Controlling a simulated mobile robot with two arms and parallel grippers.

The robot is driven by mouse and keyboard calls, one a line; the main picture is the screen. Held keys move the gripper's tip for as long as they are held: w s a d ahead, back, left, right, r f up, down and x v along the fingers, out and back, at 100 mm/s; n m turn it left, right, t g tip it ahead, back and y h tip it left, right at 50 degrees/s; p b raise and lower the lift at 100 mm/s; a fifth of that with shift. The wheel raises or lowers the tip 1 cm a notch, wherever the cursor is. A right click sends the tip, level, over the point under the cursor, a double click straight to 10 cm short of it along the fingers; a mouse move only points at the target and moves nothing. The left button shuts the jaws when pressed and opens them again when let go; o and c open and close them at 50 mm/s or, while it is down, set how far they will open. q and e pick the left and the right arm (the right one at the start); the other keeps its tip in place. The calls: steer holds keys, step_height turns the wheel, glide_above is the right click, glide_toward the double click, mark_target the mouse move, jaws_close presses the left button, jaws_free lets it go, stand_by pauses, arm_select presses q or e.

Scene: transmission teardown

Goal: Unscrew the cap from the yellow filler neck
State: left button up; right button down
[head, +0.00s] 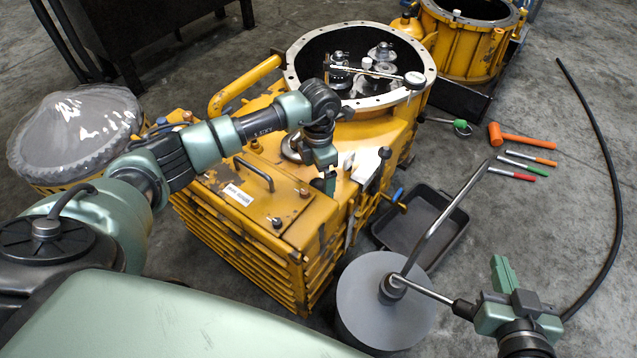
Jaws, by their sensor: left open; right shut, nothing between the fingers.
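The yellow transmission housing (330,220) stands in the middle of the head view, with an open round bell end at its far side. A round, dull metal cap-like part (291,148) sits on its top, partly hidden behind my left wrist. I cannot tell whether it is the filler cap, and no neck shows clearly under it. My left gripper (329,184) points down over the housing's top, right of and nearer than that round part. It is open and appears empty. My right gripper (503,274) is at the lower right, away from the housing, shut and empty.
A grey cylinder (370,305) with a bent metal rod (440,222) stands near my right gripper. A black tray (412,235) lies beside the housing. An orange mallet (520,138), coloured-handled tools (526,166) and a black hose (612,180) lie on the floor at right.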

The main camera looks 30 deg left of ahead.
mark_target(319, 185)
arm_select(q)
step_height(319, 185, down, 3)
steer(key=shift+r+b, duration=0.1)
steer(key=shift+b, duration=0.75)
steer(key=shift+f, duration=0.3)
arm_select(e)
step_height(319, 185, up, 10)
steer(key=w+a+t+y, duration=0.2)
steer(key=t, duration=0.4)
steer(key=shift+w, duration=0.15)
steer(key=shift+r, duration=0.1)
arm_select(q)
jaws_close()
steer(key=shift+r, duration=0.1)
